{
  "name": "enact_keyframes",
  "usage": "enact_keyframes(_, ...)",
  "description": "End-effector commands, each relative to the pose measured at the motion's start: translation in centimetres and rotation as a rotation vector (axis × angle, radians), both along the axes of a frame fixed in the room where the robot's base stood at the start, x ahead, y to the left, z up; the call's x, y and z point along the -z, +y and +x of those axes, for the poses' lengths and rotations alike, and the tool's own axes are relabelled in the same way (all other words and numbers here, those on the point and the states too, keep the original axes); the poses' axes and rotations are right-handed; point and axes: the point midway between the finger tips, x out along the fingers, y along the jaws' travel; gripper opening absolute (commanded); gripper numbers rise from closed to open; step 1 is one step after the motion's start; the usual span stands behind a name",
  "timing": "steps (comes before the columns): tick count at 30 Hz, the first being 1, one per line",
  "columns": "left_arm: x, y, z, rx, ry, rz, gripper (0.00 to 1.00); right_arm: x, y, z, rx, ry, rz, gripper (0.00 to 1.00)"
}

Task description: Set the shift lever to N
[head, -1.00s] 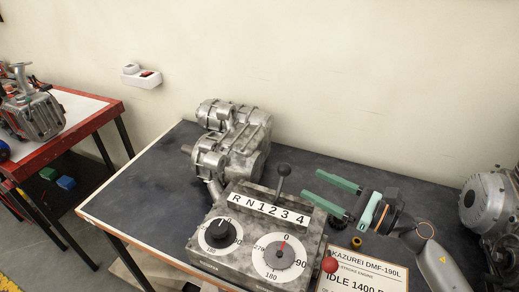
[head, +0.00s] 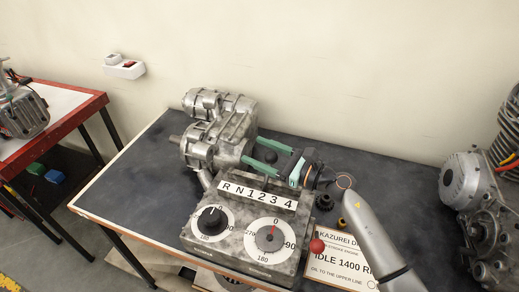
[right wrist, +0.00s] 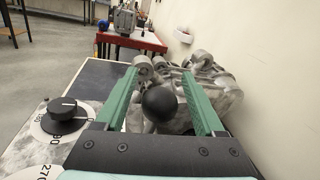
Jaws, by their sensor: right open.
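The shift lever's round black knob (head: 269,157) shows above the back of the grey control box (head: 243,246), behind the white strip (head: 258,196) marked R N 1 2 3 4. My right gripper (head: 250,150) is open, its green fingers on either side of the knob. In the right wrist view the knob (right wrist: 160,103) sits between the two fingers (right wrist: 160,72), with a gap visible on each side. The lever's shaft is mostly hidden, and I cannot tell exactly which mark it stands at. My left gripper is not in view.
A metal gearbox (head: 218,132) stands just behind the control box. Two dials (head: 210,219) are on the box's front. A red ball knob (head: 317,246) and an idle sign (head: 345,262) are at right, near an engine (head: 470,185). The dark bench top is clear at left.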

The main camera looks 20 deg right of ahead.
Motion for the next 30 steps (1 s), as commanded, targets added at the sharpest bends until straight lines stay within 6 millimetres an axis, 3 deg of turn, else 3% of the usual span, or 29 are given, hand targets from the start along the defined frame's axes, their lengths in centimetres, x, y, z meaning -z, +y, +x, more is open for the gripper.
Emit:
enact_keyframes(8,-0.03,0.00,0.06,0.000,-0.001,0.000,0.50,0.02,0.08,0.09,0.000,0.000,0.000,0.70)
enact_keyframes(26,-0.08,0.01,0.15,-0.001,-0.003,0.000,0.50,0.02,0.04,0.06,0.000,0.000,0.000,0.02)
enact_keyframes(30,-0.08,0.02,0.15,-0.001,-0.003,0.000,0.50,0.03,0.04,0.06,0.000,0.000,0.000,0.00)
